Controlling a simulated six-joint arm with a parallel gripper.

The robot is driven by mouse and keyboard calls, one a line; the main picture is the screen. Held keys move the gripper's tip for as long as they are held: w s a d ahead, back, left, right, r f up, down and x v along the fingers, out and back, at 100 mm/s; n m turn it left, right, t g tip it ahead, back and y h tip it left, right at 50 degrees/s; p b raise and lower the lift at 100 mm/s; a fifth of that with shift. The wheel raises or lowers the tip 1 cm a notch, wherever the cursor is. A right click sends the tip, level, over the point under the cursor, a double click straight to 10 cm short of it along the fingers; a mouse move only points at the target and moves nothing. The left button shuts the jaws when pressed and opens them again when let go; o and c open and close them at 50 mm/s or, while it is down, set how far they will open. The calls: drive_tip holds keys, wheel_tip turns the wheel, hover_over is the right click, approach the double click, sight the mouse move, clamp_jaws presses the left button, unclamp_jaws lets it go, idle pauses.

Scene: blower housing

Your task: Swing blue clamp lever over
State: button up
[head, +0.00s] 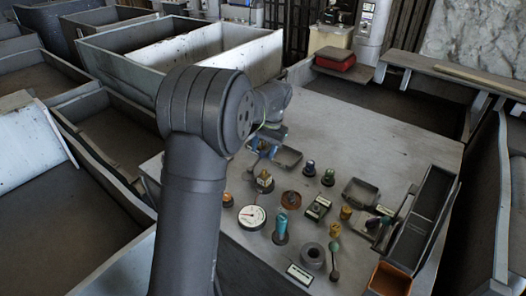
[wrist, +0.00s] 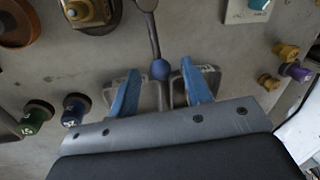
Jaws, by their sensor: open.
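The blue clamp lever shows in the wrist view as a grey rod (wrist: 153,35) ending in a blue ball knob (wrist: 160,69). The rod runs from the knob toward the top edge, where its pivot is cut off. My gripper (wrist: 160,67) is open, with one blue finger on each side of the knob. A gap shows between the knob and each finger; I cannot tell the height difference. In the head view my gripper (head: 264,145) is at the panel's far left, partly behind my arm. I cannot make out the lever there.
A grey tray (head: 287,158) lies beside my gripper. A brass fitting (wrist: 90,12), blue knob (wrist: 75,108) and green knob (wrist: 37,117) are close by. A gauge (head: 252,217), a teal cylinder (head: 281,228) and a black bin (head: 425,215) stand farther off.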

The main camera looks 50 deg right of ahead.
drive_tip(key=shift+w+f, duration=0.1)
drive_tip(key=shift+f, duration=0.5)
clamp_jaws()
